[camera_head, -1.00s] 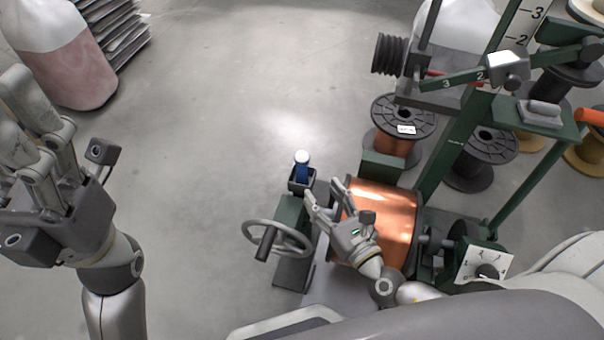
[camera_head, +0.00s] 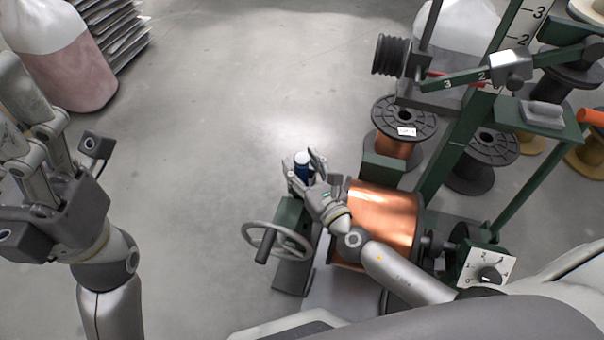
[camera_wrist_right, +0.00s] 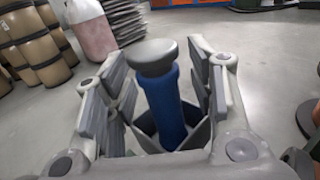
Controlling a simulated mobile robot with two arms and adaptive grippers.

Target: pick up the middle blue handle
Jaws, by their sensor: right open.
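The blue handle (camera_head: 301,172) stands upright with a pale round cap in a dark square holder on the green machine. In the right wrist view the blue handle (camera_wrist_right: 165,105) rises between the fingers, under a grey cap. My right gripper (camera_head: 303,167) is open, with one finger on each side of the handle; gaps show beside it in the wrist view (camera_wrist_right: 168,85). The holder (camera_wrist_right: 150,140) surrounds the handle's lower end. My left gripper (camera_head: 30,110) is at the left edge, away from the machine; its fingertips are partly cut off.
A handwheel (camera_head: 277,242) sits just below the holder. A large copper spool (camera_head: 385,215) lies right of my right gripper. A green frame (camera_head: 455,150) and smaller spools (camera_head: 400,125) stand farther right. The floor left of the machine is clear.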

